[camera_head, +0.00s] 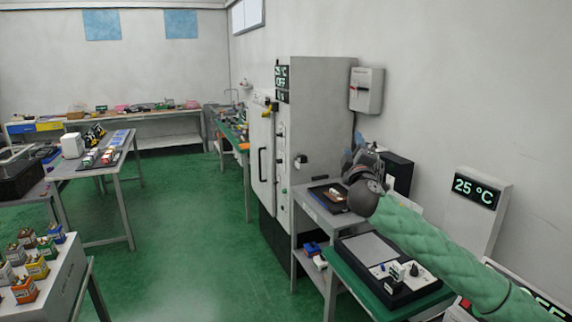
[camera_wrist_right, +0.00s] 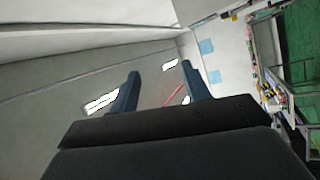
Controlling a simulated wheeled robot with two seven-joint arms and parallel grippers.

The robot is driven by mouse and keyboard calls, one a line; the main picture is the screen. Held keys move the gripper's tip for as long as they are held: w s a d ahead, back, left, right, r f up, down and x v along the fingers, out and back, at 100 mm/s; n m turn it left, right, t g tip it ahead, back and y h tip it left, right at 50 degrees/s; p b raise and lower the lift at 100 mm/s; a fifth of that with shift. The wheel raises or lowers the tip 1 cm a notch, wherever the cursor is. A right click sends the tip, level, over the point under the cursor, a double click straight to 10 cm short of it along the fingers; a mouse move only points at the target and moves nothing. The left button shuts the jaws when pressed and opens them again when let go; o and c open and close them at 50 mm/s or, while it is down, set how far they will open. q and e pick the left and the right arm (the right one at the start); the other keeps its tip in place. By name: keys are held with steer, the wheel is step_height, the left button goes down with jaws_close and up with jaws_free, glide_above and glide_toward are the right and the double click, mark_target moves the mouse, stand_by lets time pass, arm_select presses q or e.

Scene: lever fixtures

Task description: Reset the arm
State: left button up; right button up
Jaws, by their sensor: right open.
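My right arm, in a green quilted sleeve, comes in from the right in the head view. Its gripper (camera_head: 356,158) is in front of the tall grey cabinet's right side, above a small side table. In the right wrist view the two dark blue fingers (camera_wrist_right: 160,76) stand apart with nothing held between them. Behind them is a grey surface with white patches and a thin red streak, too unclear to name. A grey wall box (camera_head: 366,91) with a red mark hangs above and apart from the gripper. My left gripper is not in view.
The tall cabinet (camera_head: 322,105) has a handled white door. A green-topped bench (camera_head: 350,276) holds a panel with a knob. A 25 °C display (camera_head: 476,191) stands at the right. Small boxes stand on a white bench (camera_head: 62,285) at lower left. The green floor (camera_head: 180,215) is clear.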

arm_select(q)
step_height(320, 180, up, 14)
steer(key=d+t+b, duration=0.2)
steer(key=b, duration=0.3)
arm_select(e)
steer(key=s+a+f+m+g, duration=0.1)
steer(key=s+f+m+g, duration=0.4)
steer(key=f, duration=1)
steer(key=s+a+f+m+g+y, duration=0.1)
steer(key=s+f+g, duration=0.3)
steer(key=s+f, duration=0.9)
steer(key=s+f+m+g, duration=0.3)
steer(key=s+f+g, duration=0.3)
steer(key=f, duration=1)
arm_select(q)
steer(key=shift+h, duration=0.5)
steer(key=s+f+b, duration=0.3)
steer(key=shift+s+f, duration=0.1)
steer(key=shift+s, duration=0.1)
arm_select(e)
steer(key=s+f+m+g, duration=0.1)
steer(key=s+f+g, duration=0.1)
steer(key=s+f, duration=1.2)
steer(key=s+a+f+m+g+y, duration=0.1)
steer(key=s+f+g, duration=0.2)
steer(key=s+f, duration=1.1)
steer(key=s, duration=0.6)
steer(key=shift+s+a+f+m+g, duration=0.15)
steer(key=shift+m+g, duration=0.15)
steer(key=shift+m, duration=0.1)
